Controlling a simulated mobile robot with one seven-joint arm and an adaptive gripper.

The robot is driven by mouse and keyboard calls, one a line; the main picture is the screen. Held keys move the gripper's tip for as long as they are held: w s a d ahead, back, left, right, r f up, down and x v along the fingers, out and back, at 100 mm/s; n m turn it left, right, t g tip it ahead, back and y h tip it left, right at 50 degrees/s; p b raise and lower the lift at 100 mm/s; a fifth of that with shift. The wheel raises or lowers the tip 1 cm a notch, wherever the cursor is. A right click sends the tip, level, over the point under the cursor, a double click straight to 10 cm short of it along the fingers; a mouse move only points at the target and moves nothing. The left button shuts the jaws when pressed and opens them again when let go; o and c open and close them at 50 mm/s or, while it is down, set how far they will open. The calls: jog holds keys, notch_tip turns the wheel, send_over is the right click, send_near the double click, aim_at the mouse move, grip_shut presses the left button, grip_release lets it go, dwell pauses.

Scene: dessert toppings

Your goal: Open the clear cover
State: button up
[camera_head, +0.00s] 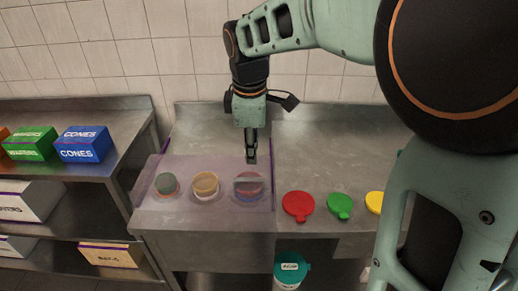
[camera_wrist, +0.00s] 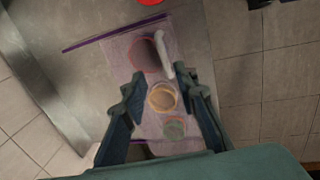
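The clear cover (camera_head: 222,162) is a see-through, purple-edged lid over three round tubs on the metal counter. It looks closed over them. In the wrist view the cover (camera_wrist: 118,34) shows a pale bar-like handle (camera_wrist: 164,55) beside the dark-topped tub. My gripper (camera_head: 251,157) points down near the cover's right end, close to the right tub. In the wrist view my gripper (camera_wrist: 159,72) has its two fingers well apart, with nothing held between them. The handle lies beyond the fingertips, near the right finger. I cannot tell whether the gripper touches the cover.
Red (camera_head: 298,205), green (camera_head: 340,205) and yellow (camera_head: 375,201) lids lie right of the cover. A green box (camera_head: 30,144) and a blue box (camera_head: 83,144) sit on the left shelf. A teal-lidded bin (camera_head: 289,270) stands below the counter's front. A tiled wall rises behind.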

aim_at(252, 180)
jog(key=x, duration=1)
jog(key=shift+s+a+f, duration=0.15)
jog(key=shift+s+f, duration=0.05)
jog(key=shift+f, duration=0.2)
jog(key=shift+c, duration=0.3)
grip_shut()
